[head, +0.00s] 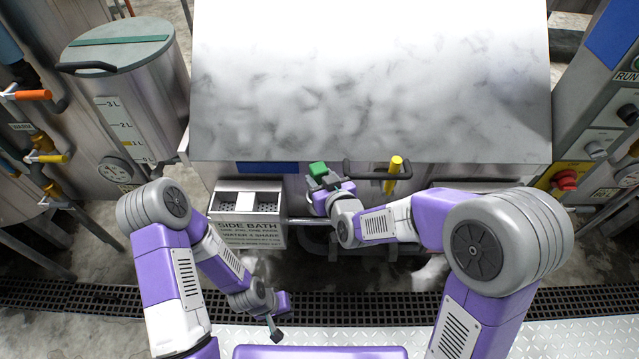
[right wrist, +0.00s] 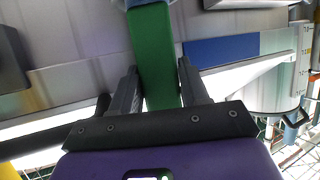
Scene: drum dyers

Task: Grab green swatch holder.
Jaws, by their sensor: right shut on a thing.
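The green swatch holder (head: 318,169) shows as a small green block at the front of the large metal machine, just right of the side bath. In the right wrist view the green holder (right wrist: 153,58) runs up from between the two dark fingers. My right gripper (head: 322,184) is shut on it; the gripper also shows in the right wrist view (right wrist: 160,92). The holder's lower end is hidden by the gripper. My left gripper (head: 275,330) is low in the head view, over the floor and away from the holder. Its fingers are too small to tell open or shut.
The side bath (head: 248,232) with two perforated compartments stands left of my right gripper. A dark handle bar and a yellow-handled lever (head: 394,172) are close on the right. The machine's broad metal top (head: 370,100) lies behind. A lidded drum (head: 125,90) stands at left.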

